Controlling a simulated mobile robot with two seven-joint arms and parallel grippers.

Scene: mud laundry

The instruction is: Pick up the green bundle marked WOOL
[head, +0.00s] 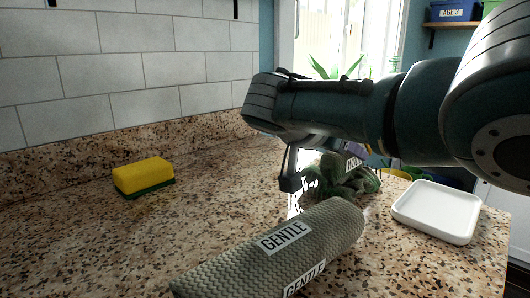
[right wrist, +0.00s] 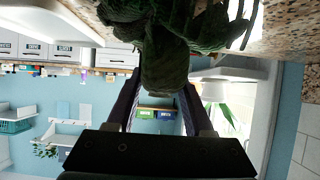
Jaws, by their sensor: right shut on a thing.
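The green bundle (head: 345,182) lies on the speckled granite counter, behind the grey roll. A white label on it is partly hidden by my right arm. My right gripper (head: 300,178) is at the bundle's left side, low over the counter. In the right wrist view the bundle (right wrist: 165,50) fills the top middle, with a part of it between the two fingers of the gripper (right wrist: 162,95). The gripper is shut on it. The bundle looks to be at counter level; I cannot tell whether it is lifted. My left gripper is in neither view.
A grey woven roll marked GENTLE (head: 270,250) lies just in front of the bundle. A white tray (head: 437,212) stands to the right near the counter's edge. A yellow and green sponge (head: 143,177) lies at the left. The counter between sponge and roll is clear. A tiled wall (head: 120,60) is behind.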

